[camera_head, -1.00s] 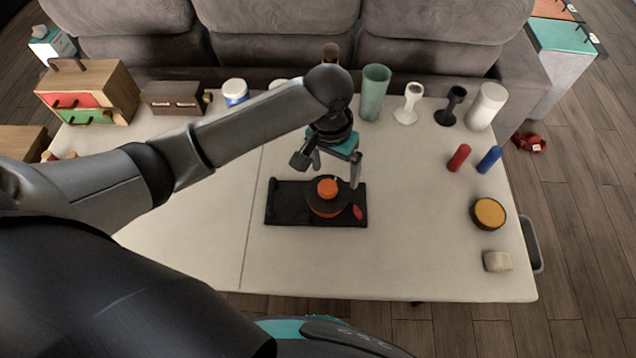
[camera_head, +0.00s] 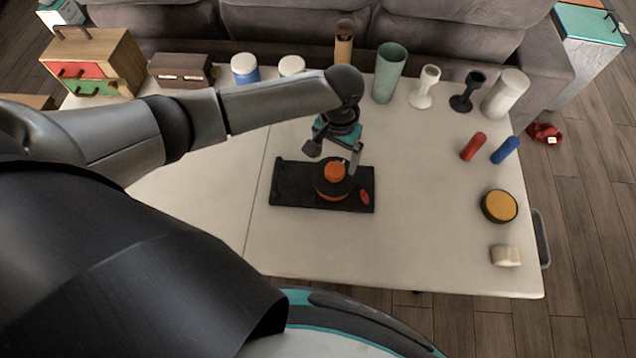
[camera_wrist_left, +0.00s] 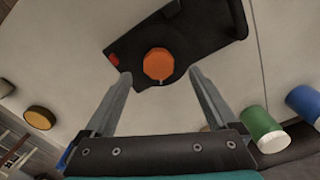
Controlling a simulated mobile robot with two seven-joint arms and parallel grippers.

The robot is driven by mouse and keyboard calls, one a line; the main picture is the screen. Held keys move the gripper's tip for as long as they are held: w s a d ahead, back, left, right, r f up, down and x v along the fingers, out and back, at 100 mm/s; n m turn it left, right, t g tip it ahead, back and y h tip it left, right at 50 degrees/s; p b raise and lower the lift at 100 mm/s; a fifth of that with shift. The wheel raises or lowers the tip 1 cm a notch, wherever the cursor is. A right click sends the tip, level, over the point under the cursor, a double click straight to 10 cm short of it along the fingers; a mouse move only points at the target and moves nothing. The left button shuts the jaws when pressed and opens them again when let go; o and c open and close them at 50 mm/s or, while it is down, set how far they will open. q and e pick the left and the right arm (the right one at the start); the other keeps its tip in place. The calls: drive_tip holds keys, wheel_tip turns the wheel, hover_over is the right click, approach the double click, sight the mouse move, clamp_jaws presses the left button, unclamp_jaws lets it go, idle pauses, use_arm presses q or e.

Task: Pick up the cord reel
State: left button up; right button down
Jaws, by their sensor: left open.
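The cord reel (camera_head: 330,187) is a round black and orange piece with an orange knob on top. It sits on a black base plate (camera_head: 292,187) on the white table. In the left wrist view the orange top of the reel (camera_wrist_left: 158,65) shows between and just beyond the fingertips. My left gripper (camera_head: 338,164) points down over the reel, its fingers close to the orange knob. It is open and empty in the left wrist view (camera_wrist_left: 160,78). Whether a finger touches the reel I cannot tell. My right gripper is in no view.
A red cylinder (camera_head: 473,146), a blue cylinder (camera_head: 505,150), a yellow-topped round tin (camera_head: 499,206) and a pale block (camera_head: 505,256) lie at the right. A green cup (camera_head: 388,73) and several holders line the back edge. The table's front is clear.

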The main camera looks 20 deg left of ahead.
sight(334, 170)
use_arm(q)
wheel_tip(334, 170, down, 5)
drive_tip(key=shift+s+d+r+b, duration=0.1)
drive_tip(key=shift+s+b, duration=0.05)
drive_tip(key=shift+b, duration=0.4)
clamp_jaws()
idle(0.4)
